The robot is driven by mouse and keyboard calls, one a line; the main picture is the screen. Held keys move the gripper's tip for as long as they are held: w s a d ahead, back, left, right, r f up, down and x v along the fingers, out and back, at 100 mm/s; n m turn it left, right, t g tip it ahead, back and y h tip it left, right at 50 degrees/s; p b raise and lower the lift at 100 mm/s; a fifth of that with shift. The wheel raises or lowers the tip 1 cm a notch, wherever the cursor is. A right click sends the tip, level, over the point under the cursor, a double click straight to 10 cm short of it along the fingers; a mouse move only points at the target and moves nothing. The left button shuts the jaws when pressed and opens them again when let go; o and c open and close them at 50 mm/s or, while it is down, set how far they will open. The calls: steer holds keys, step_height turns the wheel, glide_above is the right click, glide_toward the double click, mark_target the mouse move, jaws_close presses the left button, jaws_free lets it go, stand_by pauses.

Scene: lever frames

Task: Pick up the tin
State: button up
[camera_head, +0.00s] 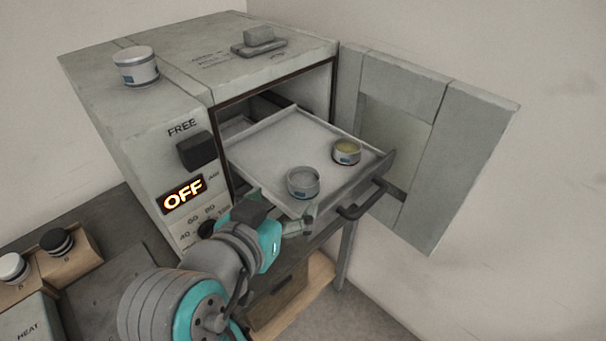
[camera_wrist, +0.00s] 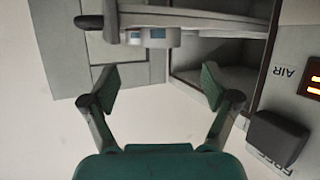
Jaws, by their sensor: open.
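Two small open tins stand on the pulled-out tray (camera_head: 265,137). The nearer tin (camera_head: 303,190) looks grey inside, and the farther tin (camera_head: 347,157) holds something yellowish. A third, pale tin (camera_head: 136,72) with a blue label stands on top of the cabinet. My gripper (camera_wrist: 157,88) is open and empty, its fingers spread apart. In the head view it is at the tray's near edge, just in front of the nearer tin and apart from it. In the wrist view a tin (camera_wrist: 160,38) shows beyond the fingers, partly hidden by the tray's edge.
The cabinet (camera_head: 165,155) has an OFF display and knobs on its front. Its door (camera_head: 440,150) is open at the right. A dark handle (camera_head: 362,200) sticks out from the tray's front. A grey block (camera_head: 259,38) is on top of the cabinet.

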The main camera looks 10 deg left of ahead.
mark_target(306, 178)
steer(key=x, duration=0.3)
steer(key=r+x, duration=0.1)
steer(key=x, duration=0.1)
steer(key=shift+w+a, duration=0.25)
steer(key=shift+w, duration=0.1)
steer(key=shift+m+g, duration=0.3)
steer(key=x, duration=0.4)
steer(key=shift+s+d+f, duration=0.1)
steer(key=shift+d+f, duration=0.25)
steer(key=shift+f, duration=0.05)
steer(key=shift+w+f, duration=0.2)
steer(key=shift+w, duration=0.25)
steer(key=shift+c, duration=0.3)
steer(key=c, duration=1.3)
steer(key=shift+o, duration=0.2)
step_height(306, 178, up, 10)
